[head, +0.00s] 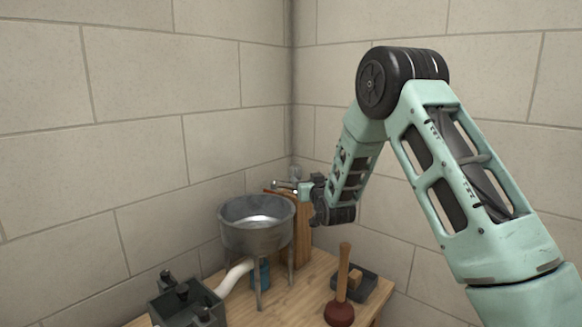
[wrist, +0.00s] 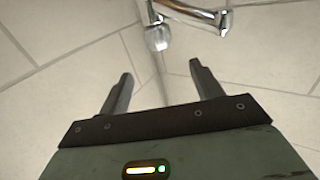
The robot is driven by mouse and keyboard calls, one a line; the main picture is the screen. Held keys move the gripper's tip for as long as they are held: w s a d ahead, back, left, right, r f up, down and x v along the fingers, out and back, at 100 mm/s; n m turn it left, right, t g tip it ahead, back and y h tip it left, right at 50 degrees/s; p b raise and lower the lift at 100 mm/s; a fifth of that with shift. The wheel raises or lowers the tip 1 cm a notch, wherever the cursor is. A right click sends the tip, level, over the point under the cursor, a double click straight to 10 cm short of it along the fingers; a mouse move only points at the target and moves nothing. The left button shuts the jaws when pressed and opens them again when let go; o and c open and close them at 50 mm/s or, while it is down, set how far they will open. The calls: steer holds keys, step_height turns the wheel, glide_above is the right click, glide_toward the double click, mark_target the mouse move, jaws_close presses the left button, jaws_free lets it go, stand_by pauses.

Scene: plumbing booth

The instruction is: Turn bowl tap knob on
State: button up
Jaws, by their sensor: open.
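The metal bowl (head: 257,226) stands on legs on the wooden table, in the corner. The chrome tap (head: 287,184) is at the bowl's back right, at the top of a wooden post (head: 297,225), partly hidden by my arm. In the wrist view the tap's spout (wrist: 190,12) runs across the top, and a rounded chrome knob (wrist: 158,36) hangs beside it. My gripper (wrist: 156,72) is open and empty, its two fingers apart, with the knob past the fingertips. In the head view my gripper (head: 304,188) is close to the tap; contact cannot be made out.
A plunger (head: 340,300) with a wooden handle stands at the table's front right, with a dark tray (head: 367,284) behind it. A dark box of fittings (head: 184,303) is at front left. A white pipe (head: 234,274) and a blue object (head: 261,272) are under the bowl. Tiled walls close the corner.

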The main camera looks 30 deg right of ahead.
mark_target(294, 166)
steer(key=p+x, duration=0.4)
steer(key=x, duration=1)
steer(key=shift+w+p, duration=0.4)
steer(key=c, duration=1)
